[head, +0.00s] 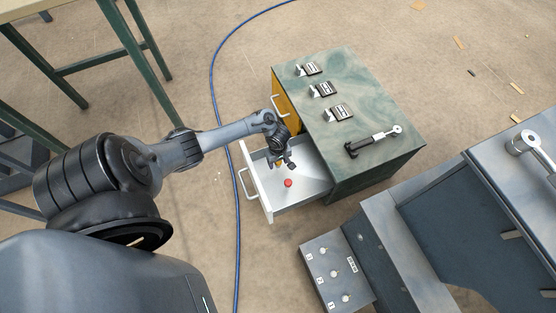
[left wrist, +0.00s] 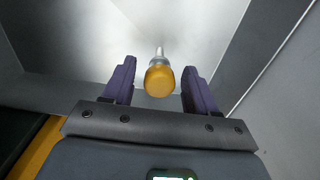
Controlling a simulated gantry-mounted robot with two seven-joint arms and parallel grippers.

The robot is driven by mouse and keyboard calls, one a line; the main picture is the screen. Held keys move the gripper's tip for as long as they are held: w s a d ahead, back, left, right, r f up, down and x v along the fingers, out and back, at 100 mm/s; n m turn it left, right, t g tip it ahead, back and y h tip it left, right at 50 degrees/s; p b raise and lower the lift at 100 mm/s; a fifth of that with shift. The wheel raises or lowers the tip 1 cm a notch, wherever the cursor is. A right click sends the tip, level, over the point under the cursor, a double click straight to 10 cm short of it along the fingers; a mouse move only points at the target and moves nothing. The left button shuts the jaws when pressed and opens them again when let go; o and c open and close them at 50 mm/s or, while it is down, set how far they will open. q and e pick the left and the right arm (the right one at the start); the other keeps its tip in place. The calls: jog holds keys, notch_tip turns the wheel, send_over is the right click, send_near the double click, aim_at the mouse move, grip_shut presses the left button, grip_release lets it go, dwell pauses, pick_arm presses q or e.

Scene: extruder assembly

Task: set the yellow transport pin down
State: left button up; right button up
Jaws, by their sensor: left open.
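The yellow transport pin (left wrist: 159,80) shows in the left wrist view with its round yellow head towards the camera and its metal shank pointing away into the drawer. It lies between the two fingers of my left gripper (left wrist: 158,84), which are open with a gap on either side of the head. In the head view my left gripper (head: 284,164) points down inside the open drawer (head: 305,192) and mostly hides the yellow pin. A red-headed pin (head: 288,183) stands in the drawer just in front of the gripper. My right gripper does not show.
The drawer juts from a green-topped cabinet (head: 385,110) that carries several small fixtures and a black and silver tool (head: 374,141). A block with numbered knobs (head: 335,272) stands at lower right. A blue cable (head: 237,220) runs along the floor left of the drawer.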

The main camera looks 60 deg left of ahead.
pick_arm(q)
jog(key=shift+r, duration=0.15)
notch_tip(320, 180, up, 11)
jog(key=p, duration=1)
jog(key=s+d+r+m+t+y, duration=0.1)
jog(key=d+r+m+t, duration=0.1)
jog(key=d+r+m, duration=0.35)
jog(key=s+d+r+m+t, duration=0.1)
jog(key=d+r+m, duration=0.2)
jog(key=d+m, duration=0.6)
jog(key=s+d+r+m, duration=0.2)
jog(key=s+d+r, duration=0.2)
jog(key=r, duration=0.3)
jog(key=s+d+r+m+h, duration=0.1)
jog(key=s+d+r+m, duration=0.1)
jog(key=s+d+r, duration=0.2)
notch_tip(320, 180, up, 3)
jog(key=shift+s+r+t, duration=0.1)
jog(key=shift+s+t, duration=0.1)
jog(key=shift+t, duration=0.1)
jog(key=shift+m+p, duration=0.25)
jog(key=shift+p, duration=0.05)
